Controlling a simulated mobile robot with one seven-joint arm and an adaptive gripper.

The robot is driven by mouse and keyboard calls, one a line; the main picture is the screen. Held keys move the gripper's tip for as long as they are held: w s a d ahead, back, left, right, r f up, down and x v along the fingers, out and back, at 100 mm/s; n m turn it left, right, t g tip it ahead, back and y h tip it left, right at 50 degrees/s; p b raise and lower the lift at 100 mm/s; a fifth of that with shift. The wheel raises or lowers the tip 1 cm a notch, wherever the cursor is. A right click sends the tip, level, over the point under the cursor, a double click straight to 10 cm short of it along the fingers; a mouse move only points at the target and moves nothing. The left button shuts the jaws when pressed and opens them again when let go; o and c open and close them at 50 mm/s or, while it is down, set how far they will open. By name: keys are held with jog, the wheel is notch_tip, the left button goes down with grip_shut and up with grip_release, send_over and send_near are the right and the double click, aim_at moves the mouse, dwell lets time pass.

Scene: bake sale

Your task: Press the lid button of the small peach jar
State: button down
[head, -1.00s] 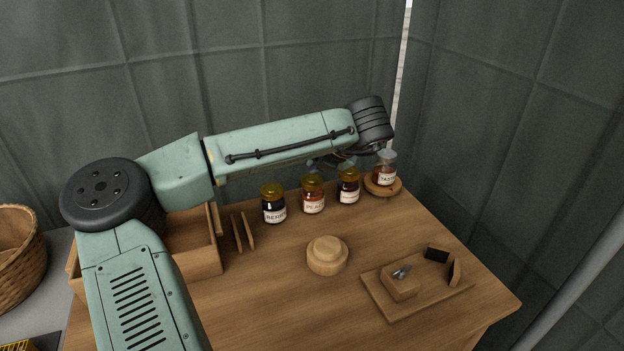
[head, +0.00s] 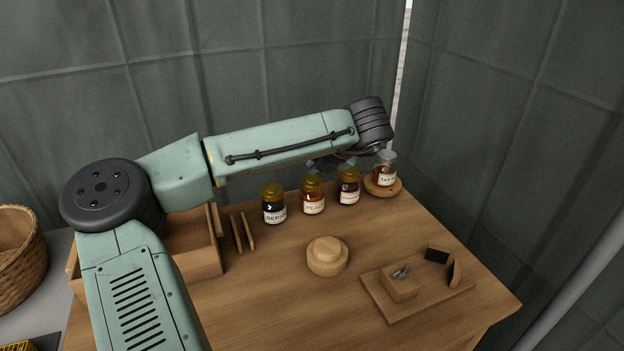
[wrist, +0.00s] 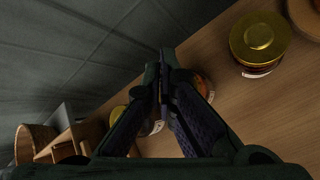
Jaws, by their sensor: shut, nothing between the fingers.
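The small peach jar (head: 312,196) stands upright on the wooden table, second from the left in a row of jars, with a gold lid and a pale label. In the wrist view the peach jar (wrist: 208,86) is mostly hidden behind my fingers; its lid button cannot be made out. My gripper (wrist: 165,62) is shut and empty, with its fingertips together above the row. In the head view it is mostly hidden by my arm, close behind the jars. I cannot tell whether it touches the lid.
The berry jar (head: 273,204) stands left of the peach jar; another gold-lidded jar (head: 348,188) stands right. A tasting jar (head: 386,170) sits on a round wooden stand (head: 371,189). A wooden knob-shaped block (head: 327,256) and a small board (head: 425,305) lie in front. The back wall is close.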

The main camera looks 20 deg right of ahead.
aim_at(315, 179)
jog(key=shift+f, duration=0.15)
jog(key=shift+f, duration=0.25)
jog(key=shift+f+p, duration=0.3)
jog(key=shift+f, duration=0.1)
dwell(0.7)
jog(key=shift+r+p, duration=0.8)
jog(key=shift+p, duration=0.25)
notch_tip(315, 179, up, 5)
jog(key=p, duration=0.5)
